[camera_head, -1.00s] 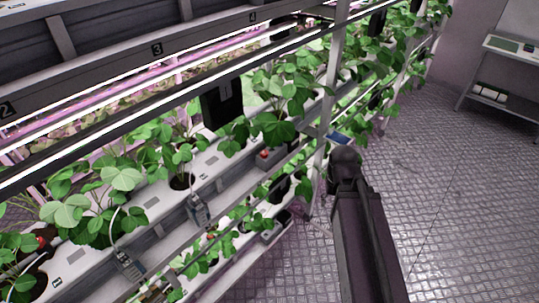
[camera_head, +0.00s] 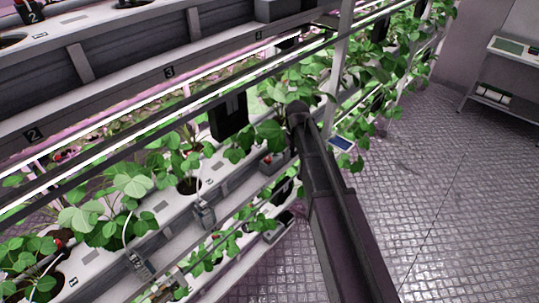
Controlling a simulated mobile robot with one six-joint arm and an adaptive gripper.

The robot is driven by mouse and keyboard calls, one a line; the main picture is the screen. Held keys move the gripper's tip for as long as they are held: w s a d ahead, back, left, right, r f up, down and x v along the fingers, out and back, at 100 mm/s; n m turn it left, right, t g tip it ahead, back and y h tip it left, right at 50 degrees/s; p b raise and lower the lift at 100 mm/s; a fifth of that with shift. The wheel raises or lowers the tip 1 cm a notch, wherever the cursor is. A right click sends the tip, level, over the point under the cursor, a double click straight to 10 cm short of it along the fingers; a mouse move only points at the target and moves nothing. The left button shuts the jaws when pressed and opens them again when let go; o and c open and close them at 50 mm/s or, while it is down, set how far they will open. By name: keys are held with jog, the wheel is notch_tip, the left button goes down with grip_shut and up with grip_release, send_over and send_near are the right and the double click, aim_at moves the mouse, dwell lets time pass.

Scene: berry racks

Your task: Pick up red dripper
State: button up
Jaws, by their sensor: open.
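I cannot make out a red dripper for sure. A small red spot (camera_head: 58,243) shows among the leaves at the far left of the rack, and another small red spot (camera_head: 267,158) sits on a grey box in the middle of the rack. Both are too small to tell what they are. My arm reaches up from the bottom right, and its dark rounded joint is in front of the rack's plants. My gripper does not show; it is beyond the arm's end or hidden.
The white planting gutter (camera_head: 155,222) carries several leafy plants and small grey devices (camera_head: 203,213). A black box (camera_head: 229,118) hangs under the upper shelf (camera_head: 110,85). A metal post (camera_head: 343,55) stands by my arm. The tiled floor (camera_head: 440,210) at right is clear; a table (camera_head: 510,52) stands beyond.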

jog(key=w+a+r+n+p, duration=0.2)
jog(key=w+a+r+n, duration=0.1)
jog(key=w+a, duration=0.4)
jog(key=shift+w+a+n, duration=0.3)
jog(key=shift+a, duration=0.85)
jog(key=b, duration=0.9)
send_over(268, 159)
jog(key=f, duration=0.8)
jog(key=shift+d+f, duration=0.2)
jog(key=shift+f, duration=0.15)
notch_tip(268, 159, down, 5)
jog(key=b, duration=0.4)
jog(key=shift+a+b, duration=0.15)
jog(key=shift+b, duration=0.2)
